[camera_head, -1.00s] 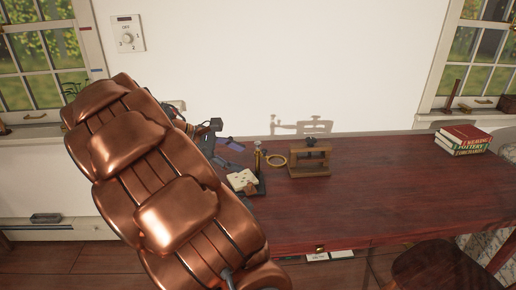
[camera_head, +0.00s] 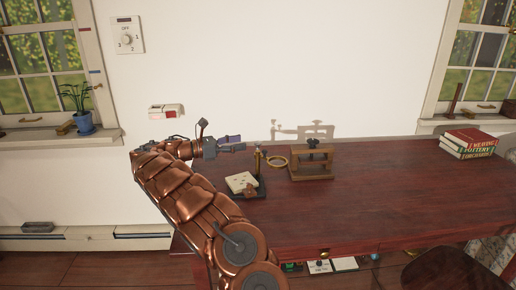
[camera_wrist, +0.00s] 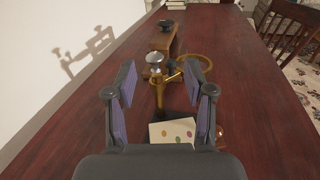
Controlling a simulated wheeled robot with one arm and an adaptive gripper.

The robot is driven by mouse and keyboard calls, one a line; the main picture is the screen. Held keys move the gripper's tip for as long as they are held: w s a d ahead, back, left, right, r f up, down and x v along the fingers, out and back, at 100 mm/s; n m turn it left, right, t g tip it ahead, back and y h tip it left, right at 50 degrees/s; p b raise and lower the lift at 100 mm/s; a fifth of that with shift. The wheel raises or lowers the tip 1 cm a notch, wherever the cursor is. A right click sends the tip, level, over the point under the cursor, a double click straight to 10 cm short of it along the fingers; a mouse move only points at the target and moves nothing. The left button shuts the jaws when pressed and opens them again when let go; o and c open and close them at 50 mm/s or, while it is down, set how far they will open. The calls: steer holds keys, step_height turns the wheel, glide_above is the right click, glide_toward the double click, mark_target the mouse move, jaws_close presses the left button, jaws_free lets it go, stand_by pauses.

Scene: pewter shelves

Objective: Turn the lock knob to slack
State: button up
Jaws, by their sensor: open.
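A brass stand (camera_head: 257,165) with a ring-shaped magnifier (camera_head: 277,162) stands on the desk. The wrist view shows its silver top knob (camera_wrist: 154,59) and a small dark knob (camera_wrist: 170,69) beside the ring (camera_wrist: 195,64). I cannot tell for sure which is the lock knob, or its setting. A pale card with coloured spots (camera_wrist: 172,132) lies at the stand's foot. My gripper (camera_head: 230,145) is open and empty, left of the stand. In the wrist view my gripper (camera_wrist: 161,76) has its purple-padded fingers apart, with the stand beyond and between them.
A wooden frame (camera_head: 312,172) with a dark top knob (camera_head: 313,142) stands right of the stand. Books (camera_head: 466,142) lie at the desk's far right; the desk between is clear. The white wall is close behind. A chair (camera_head: 455,270) is at front right.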

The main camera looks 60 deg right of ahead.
mark_target(258, 142)
steer(key=shift+w+d+f+b+x, duration=0.1)
steer(key=shift+w+f+x, duration=0.1)
steer(key=shift+x, duration=1.15)
steer(key=shift+w+d+f+b+x, duration=0.1)
steer(key=shift+f+x, duration=0.15)
steer(key=shift+x, duration=1.1)
steer(key=shift+w+d+f+b+x, duration=0.1)
steer(key=shift+f+x, duration=0.1)
steer(key=shift+x, duration=1.15)
steer(key=shift+c, duration=0.4)
jaws_close()
